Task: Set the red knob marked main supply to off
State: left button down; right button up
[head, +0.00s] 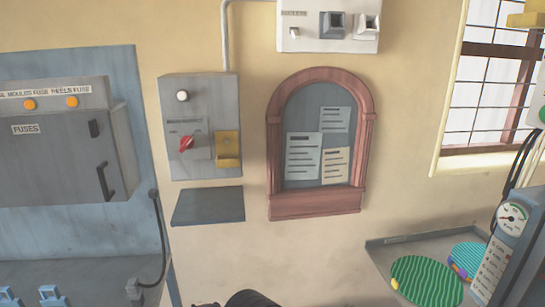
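The red knob (186,143) sits on a light plate on the grey wall box (199,82), left of the middle in the head view. It looks turned at a slant. The lettering by it is too small to read. A yellow bracket-like part (227,149) is on the same box, just right of the knob. A round white lamp or button (182,96) is above it. Neither of my grippers can be made out in the head view, and nothing touches the knob.
A dark shelf (208,206) juts out below the box. The fuse cabinet (60,150) stands to the left. A wooden-framed notice board (319,198) hangs to the right. A dark rounded shape (250,298) shows at the bottom edge. The space before the knob looks clear.

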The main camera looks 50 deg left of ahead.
aim_at(186, 142)
jog(key=u, duration=2.3)
